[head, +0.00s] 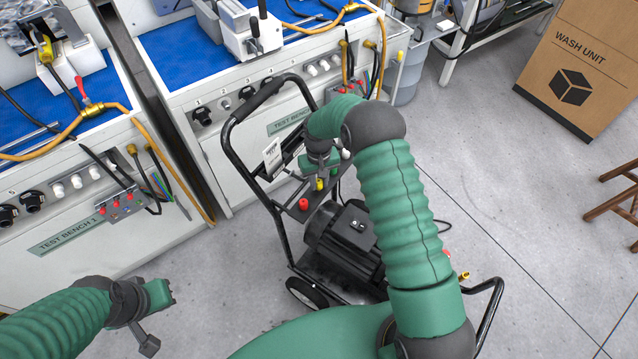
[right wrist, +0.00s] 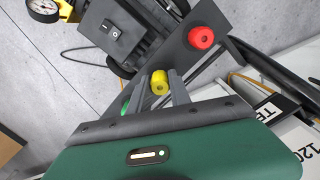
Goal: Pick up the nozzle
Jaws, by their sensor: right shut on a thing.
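The yellow nozzle (right wrist: 159,82) sits between the two grey fingers of my right gripper (right wrist: 160,92) in the right wrist view. The fingers are shut on it. In the head view the yellow nozzle (head: 320,184) shows just below my right gripper (head: 319,174), at the dark panel of the black cart. I cannot tell whether it is still seated in the panel. A red nozzle (head: 303,204) stands on the same panel, and it also shows in the right wrist view (right wrist: 201,38). A green one (right wrist: 125,106) is partly hidden by a finger. My left gripper (head: 150,318) is at the lower left, away from the cart; its jaw opening is unclear.
The cart carries a black motor (head: 345,235) and has a curved black handle (head: 262,98) close to my right gripper. Two test benches with blue tops (head: 182,45) stand behind and left. A cardboard box (head: 583,65) is at the upper right. The grey floor at right is mostly clear.

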